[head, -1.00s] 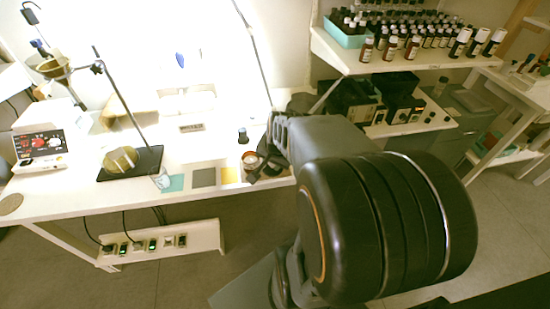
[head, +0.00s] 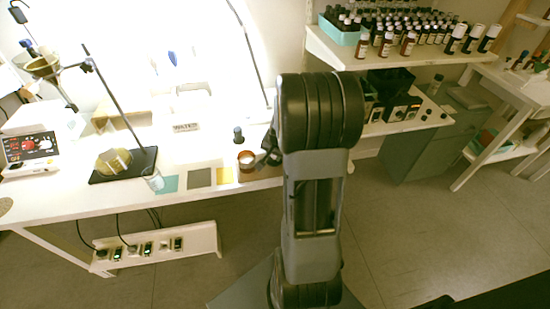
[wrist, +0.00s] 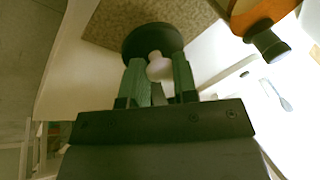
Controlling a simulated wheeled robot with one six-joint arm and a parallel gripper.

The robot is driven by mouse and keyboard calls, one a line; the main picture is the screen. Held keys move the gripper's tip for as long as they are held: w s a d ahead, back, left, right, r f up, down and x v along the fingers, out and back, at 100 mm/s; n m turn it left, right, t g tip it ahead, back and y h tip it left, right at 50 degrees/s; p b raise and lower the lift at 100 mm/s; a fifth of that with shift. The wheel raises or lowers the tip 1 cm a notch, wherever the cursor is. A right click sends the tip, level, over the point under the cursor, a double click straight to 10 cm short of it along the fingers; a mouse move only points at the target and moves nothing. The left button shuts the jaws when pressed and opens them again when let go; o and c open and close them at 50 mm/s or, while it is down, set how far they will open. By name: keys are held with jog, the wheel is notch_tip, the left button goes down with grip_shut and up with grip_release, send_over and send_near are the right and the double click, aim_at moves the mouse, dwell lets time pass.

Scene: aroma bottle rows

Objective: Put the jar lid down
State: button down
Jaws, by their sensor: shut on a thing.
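The jar lid (wrist: 153,42) is a dark round disc with a pale knob, seen in the wrist view. My gripper (wrist: 158,70) is shut on the knob between its two green fingers. The lid appears in front of a brown speckled mat (wrist: 200,22); whether it touches the mat I cannot tell. An amber jar (wrist: 262,10) is at the top right of the wrist view, apart from the lid. In the head view the jar (head: 246,161) stands near the table's front edge, just left of my gripper (head: 268,153). The lid is hidden there.
A small dark bottle (head: 239,136) stands behind the jar, and its dark top (wrist: 268,46) seems to show beside the jar in the wrist view. Yellow (head: 225,175), grey (head: 199,178) and teal (head: 169,184) squares lie to the left. A shelf (head: 400,55) of bottles is at upper right.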

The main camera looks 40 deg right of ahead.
jog(key=shift+f, duration=1.05)
jog(key=shift+f+b, duration=0.15)
jog(key=shift+b, duration=0.15)
jog(key=c, duration=0.9)
grip_release()
jog(key=shift+s, duration=0.1)
